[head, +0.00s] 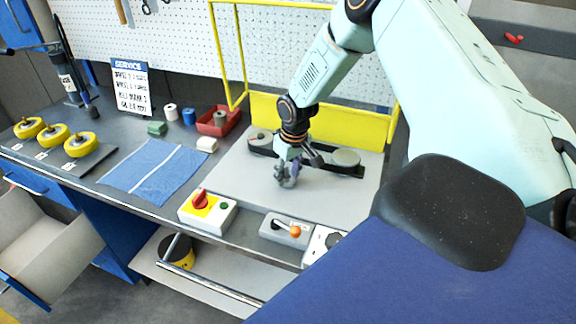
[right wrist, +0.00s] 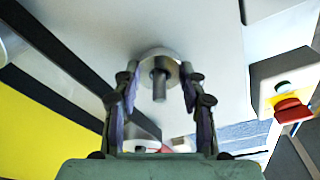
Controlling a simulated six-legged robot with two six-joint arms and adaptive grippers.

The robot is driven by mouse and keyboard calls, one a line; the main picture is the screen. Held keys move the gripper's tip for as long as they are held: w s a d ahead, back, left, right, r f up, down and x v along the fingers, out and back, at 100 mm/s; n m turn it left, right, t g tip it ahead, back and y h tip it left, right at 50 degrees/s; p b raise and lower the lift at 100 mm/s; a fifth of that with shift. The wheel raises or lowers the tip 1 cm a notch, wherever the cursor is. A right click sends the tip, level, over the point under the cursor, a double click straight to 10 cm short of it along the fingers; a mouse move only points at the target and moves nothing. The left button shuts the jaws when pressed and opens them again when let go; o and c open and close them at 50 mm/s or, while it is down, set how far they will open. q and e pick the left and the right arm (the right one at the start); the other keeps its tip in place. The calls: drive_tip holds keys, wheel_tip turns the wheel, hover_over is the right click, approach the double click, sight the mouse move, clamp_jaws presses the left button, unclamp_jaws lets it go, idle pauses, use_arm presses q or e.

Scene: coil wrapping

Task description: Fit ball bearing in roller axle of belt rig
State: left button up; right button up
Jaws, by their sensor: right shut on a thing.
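The belt rig lies on a pale grey plate (head: 235,185), with two grey-topped rollers, one at the left (head: 259,136) and one at the right (head: 345,157), and black side bars (head: 350,170). My right gripper (head: 287,178) is low over the plate, in front of the rig. In the right wrist view its fingertips (right wrist: 160,74) are closed on the sides of a pale ring, the ball bearing (right wrist: 147,63). A grey axle stub (right wrist: 159,88) shows in the middle of the ring. I cannot tell how deep the ring sits on it. My left gripper is not in view.
A yellow guard frame (head: 330,120) stands behind the rig. A blue cloth (head: 152,171), a red tray (head: 218,123) and several small rolls lie left. Yellow wheels (head: 80,144) stand far left.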

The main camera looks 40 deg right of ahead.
sight(292, 180)
drive_tip(key=shift+f, duration=0.35)
drive_tip(key=o, duration=1.3)
drive_tip(key=shift+r, duration=0.1)
drive_tip(key=r, duration=0.4)
drive_tip(key=s+r, duration=0.1)
drive_tip(key=r, duration=0.7)
drive_tip(key=shift+s, duration=0.4)
drive_tip(key=shift+a+f, duration=0.1)
